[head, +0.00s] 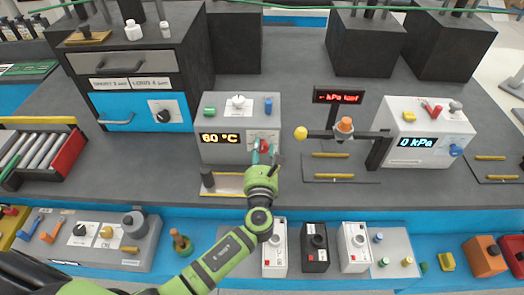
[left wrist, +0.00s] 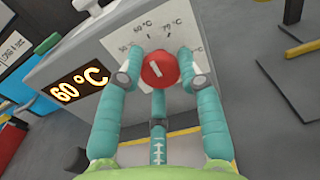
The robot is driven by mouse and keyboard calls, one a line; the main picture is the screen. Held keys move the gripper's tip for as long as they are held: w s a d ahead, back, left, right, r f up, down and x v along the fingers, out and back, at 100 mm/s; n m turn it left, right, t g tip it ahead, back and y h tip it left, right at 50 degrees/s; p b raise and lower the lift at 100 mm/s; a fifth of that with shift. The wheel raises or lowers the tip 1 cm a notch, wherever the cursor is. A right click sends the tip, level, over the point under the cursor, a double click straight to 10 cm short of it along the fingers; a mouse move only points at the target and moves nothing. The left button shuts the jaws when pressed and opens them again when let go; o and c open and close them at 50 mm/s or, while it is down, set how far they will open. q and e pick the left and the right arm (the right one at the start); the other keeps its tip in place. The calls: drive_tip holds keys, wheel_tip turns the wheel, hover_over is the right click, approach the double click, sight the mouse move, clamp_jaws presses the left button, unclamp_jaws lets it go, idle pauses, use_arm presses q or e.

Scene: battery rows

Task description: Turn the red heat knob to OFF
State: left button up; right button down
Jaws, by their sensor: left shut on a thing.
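The red heat knob (head: 264,146) is on the front of a white heater box (head: 220,152) near the middle of the head view. The box's display (head: 220,138) reads 60 °C. In the left wrist view the red knob (left wrist: 160,69) has a short white mark on its face, with a printed temperature dial (left wrist: 158,38) around it. My left gripper (head: 263,153) reaches it from the front, and its teal fingers are shut on the knob from both sides. Which label the mark points to, and where OFF is, I cannot tell. My right gripper is not in view.
A blue-fronted cabinet (head: 150,112) stands left. A low rail with yellow bars (head: 226,184) lies in front of the heater.

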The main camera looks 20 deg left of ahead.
use_arm(q)
drive_tip(key=shift+w+r, duration=0.15)
drive_tip(key=shift+r, duration=0.25)
drive_tip(key=n+b, duration=0.3)
drive_tip(key=n, duration=0.1)
drive_tip(key=shift+a+f+n, duration=0.1)
drive_tip(key=shift+f+n, duration=0.05)
drive_tip(key=shift+n, duration=0.25)
drive_tip(key=n+b, duration=0.3)
drive_tip(key=n, duration=0.1)
drive_tip(key=shift+a+n, duration=0.1)
drive_tip(key=shift+n, duration=0.2)
drive_tip(key=n+b, duration=0.2)
drive_tip(key=n, duration=0.2)
drive_tip(key=shift+f+n+b, duration=0.1)
drive_tip(key=shift+n+b, duration=0.2)
drive_tip(key=shift+b, duration=0.1)
drive_tip(key=shift+n+b, duration=0.95)
drive_tip(key=shift+n, duration=0.85)
drive_tip(key=o, duration=1.1)
drive_tip(key=shift+o, duration=0.2)
drive_tip(key=shift+s+a+f, duration=0.1)
drive_tip(key=shift+s+a, duration=0.1)
